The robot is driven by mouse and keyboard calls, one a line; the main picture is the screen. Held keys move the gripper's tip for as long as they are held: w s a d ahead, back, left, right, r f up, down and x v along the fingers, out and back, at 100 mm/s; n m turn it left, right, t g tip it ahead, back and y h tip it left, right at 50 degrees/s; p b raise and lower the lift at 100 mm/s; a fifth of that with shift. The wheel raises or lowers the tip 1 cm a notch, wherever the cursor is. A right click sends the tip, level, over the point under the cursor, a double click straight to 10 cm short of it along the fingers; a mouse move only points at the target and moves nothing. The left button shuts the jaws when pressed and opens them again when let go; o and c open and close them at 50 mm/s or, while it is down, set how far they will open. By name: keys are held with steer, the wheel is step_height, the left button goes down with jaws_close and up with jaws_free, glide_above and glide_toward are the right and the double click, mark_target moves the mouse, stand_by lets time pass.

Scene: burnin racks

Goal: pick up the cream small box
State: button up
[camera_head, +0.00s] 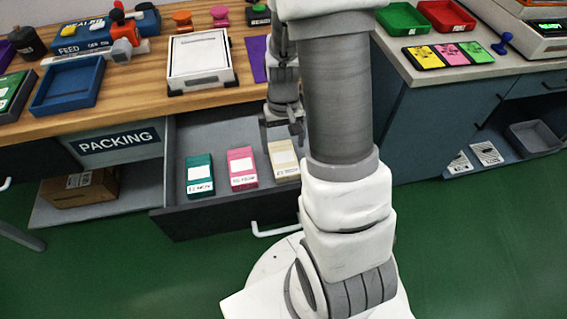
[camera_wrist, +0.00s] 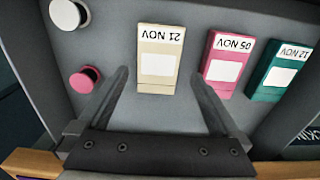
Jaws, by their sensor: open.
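The cream small box (camera_head: 284,160) lies in an open grey drawer (camera_head: 215,201), rightmost in a row of three boxes. In the wrist view the cream box (camera_wrist: 160,58) has a white label reading 21 NOV, upside down, and a blank white panel. My gripper (camera_head: 283,131) is just behind the cream box in the head view. In the wrist view my gripper (camera_wrist: 160,80) is open, its two fingers apart on either side of the near part of the box. A gap shows between each finger and the box. I cannot tell the height above it.
A pink box (camera_head: 242,168) and a teal box (camera_head: 199,175) lie left of the cream box in the drawer. Two round-topped objects, one white (camera_wrist: 68,13) and one pink (camera_wrist: 84,80), show in the wrist view. The wooden counter (camera_head: 135,85) overhangs the drawer's back.

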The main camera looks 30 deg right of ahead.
mark_target(284, 157)
steer(key=f, duration=0.2)
steer(key=f+b, duration=0.1)
steer(key=f, duration=0.1)
steer(key=f+b, duration=0.1)
steer(key=f, duration=0.1)
steer(key=shift+w+d+f, duration=0.2)
steer(key=shift+w+f, duration=0.05)
steer(key=shift+f, duration=0.05)
steer(key=shift+r, duration=0.1)
steer(key=c, duration=1.2)
